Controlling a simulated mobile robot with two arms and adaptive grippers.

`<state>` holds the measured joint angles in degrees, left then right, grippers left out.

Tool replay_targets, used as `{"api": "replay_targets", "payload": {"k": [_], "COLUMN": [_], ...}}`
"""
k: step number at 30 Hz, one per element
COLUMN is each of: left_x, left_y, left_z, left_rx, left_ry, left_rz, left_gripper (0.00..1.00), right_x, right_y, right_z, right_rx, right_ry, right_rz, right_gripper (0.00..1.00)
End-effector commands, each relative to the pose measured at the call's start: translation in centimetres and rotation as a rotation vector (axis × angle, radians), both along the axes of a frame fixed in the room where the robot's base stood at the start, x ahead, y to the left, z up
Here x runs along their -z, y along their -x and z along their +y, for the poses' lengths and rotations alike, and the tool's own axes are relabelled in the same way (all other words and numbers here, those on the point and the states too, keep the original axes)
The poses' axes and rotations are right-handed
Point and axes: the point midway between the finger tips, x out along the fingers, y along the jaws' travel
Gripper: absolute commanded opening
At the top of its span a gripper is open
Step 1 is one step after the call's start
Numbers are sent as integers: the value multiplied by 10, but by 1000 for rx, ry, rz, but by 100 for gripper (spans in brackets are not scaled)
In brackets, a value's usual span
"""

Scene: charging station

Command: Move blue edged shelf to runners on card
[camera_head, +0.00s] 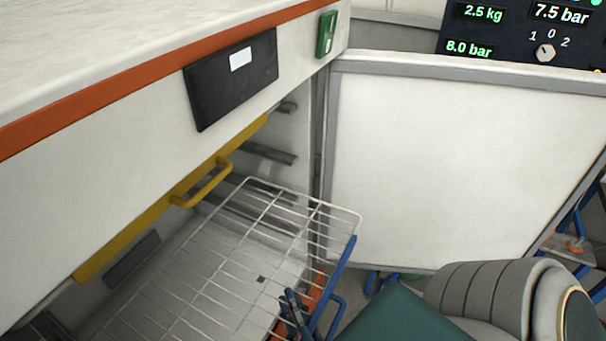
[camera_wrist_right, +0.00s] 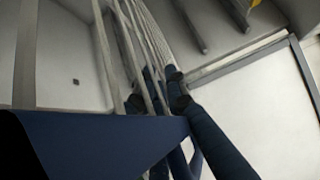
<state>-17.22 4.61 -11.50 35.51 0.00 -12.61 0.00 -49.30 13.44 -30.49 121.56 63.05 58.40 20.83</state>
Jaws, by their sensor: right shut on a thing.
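The blue edged shelf (camera_head: 338,272) is a wire rack. It is tilted and partly inside the open cabinet, its blue front edge outside. Its blue edge (camera_wrist_right: 95,140) and wires also show in the right wrist view. My right gripper (camera_head: 292,312) has dark fingers at the rack near the blue edge and is shut on it; its fingers (camera_wrist_right: 172,92) show among the wires in the wrist view. Dark runners (camera_head: 270,153) stick out from the cabinet's inner wall, with another runner (camera_head: 288,106) above. I cannot make out a card. My left gripper is not in view.
The cabinet door (camera_head: 450,165) stands open at the right. A yellow handle (camera_head: 205,185) hangs under the counter front, close above the rack. A black panel with a white display (camera_head: 230,80) is on that front. An orange edge (camera_head: 322,290) lies below the rack.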

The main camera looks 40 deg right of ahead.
Motion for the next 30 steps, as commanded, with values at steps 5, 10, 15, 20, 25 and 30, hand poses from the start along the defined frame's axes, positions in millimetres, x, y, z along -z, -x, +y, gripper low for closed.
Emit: {"api": "replay_targets", "payload": {"k": [5,10,15,20,25,30], "left_x": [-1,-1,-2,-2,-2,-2], "left_y": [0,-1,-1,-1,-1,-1], "left_z": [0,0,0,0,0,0], "left_rx": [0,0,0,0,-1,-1], "left_ry": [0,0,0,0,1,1], "left_rz": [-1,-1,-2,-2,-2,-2], "left_gripper": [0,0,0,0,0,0], "right_x": [-1,-2,-2,-2,-2,-2], "right_y": [-14,-26,-39,-50,-63,-75], "right_z": [4,9,13,18,22,27], "right_rx": [1,2,2,1,1,1], "right_ry": [-1,-1,-2,-2,-1,-2], "right_rz": [-5,-6,-6,-5,-7,-5], "right_gripper": [0,0,0,0,0,0]}}
